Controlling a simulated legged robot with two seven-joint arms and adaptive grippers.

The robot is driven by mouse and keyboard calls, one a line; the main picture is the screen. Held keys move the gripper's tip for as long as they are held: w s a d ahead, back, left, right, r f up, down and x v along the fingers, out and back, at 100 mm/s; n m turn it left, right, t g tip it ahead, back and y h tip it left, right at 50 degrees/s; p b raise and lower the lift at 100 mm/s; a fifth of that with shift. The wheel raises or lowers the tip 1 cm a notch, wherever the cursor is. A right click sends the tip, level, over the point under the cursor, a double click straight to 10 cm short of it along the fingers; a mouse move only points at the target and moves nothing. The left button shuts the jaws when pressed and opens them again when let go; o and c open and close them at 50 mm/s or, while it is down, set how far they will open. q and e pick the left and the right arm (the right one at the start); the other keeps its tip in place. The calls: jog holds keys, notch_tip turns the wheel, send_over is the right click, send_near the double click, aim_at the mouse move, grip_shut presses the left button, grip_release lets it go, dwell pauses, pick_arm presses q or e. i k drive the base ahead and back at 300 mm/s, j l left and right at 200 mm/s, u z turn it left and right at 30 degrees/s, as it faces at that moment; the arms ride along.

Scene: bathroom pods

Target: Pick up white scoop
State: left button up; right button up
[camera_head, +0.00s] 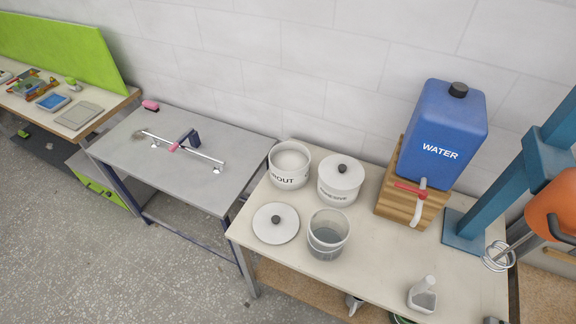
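A white scoop (423,296) lies on the cream-topped table (376,272) near its front right part, with its short handle pointing up in the picture. Nothing touches it as far as I can see. Neither of my grippers shows in the head view.
An open grout pot (289,182), a lidded pot (338,190), a loose lid (270,232) and a clear bucket (328,248) stand left of the scoop. A blue water container (440,125) sits on a wooden stand (386,205) behind. A blue mixer stand (500,190) with a whisk (498,257) is at right.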

aim_at(420, 300)
jog(key=z, duration=1.8)
jog(key=j+z, duration=0.25)
jog(key=k+j, duration=0.05)
jog(key=j, duration=0.05)
